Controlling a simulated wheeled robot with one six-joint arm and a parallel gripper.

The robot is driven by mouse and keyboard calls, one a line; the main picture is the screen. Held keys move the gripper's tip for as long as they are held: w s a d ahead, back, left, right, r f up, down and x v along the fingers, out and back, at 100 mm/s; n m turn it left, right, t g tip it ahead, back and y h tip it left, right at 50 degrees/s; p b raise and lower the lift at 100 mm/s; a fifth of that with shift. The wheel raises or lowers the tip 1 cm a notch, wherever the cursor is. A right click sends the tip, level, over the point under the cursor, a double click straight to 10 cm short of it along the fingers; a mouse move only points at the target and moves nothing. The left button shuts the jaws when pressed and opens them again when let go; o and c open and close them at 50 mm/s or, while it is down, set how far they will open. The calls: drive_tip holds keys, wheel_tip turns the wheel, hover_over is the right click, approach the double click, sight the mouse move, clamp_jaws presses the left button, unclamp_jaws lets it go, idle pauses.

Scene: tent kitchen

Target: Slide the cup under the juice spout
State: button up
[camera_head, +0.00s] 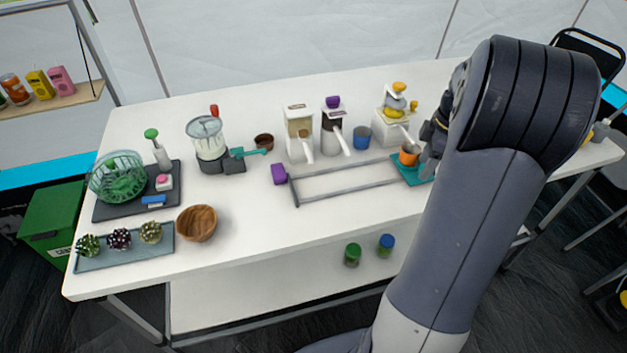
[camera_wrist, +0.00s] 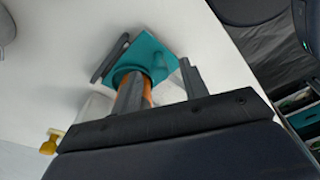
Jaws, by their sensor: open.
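An orange cup (camera_head: 409,156) stands on a teal square slide plate (camera_head: 405,174) at the right end of a grey rail frame (camera_head: 345,197). The white juicer (camera_head: 393,127) with yellow parts on top is just behind the cup. My gripper (camera_head: 428,160) is close to the cup's right side, partly hidden by my arm. In the wrist view my gripper (camera_wrist: 163,84) is open, with its two fingers pointing at the teal plate (camera_wrist: 157,46). Some of the orange cup (camera_wrist: 148,92) shows between them, mostly behind the left finger. I cannot tell whether a finger touches it.
A purple block (camera_head: 279,174) is at the rail's left end. A blender (camera_head: 209,142) and wooden bowl (camera_head: 197,223) are further left. The table front is clear.

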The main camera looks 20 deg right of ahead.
drive_tip(key=shift+r+p, duration=2.1)
drive_tip(key=shift+r, duration=0.7)
drive_tip(key=shift+f, duration=0.1)
wheel_tip(320, 180, down, 7)
drive_tip(key=b, duration=0.6)
drive_tip(key=shift+a, duration=0.25)
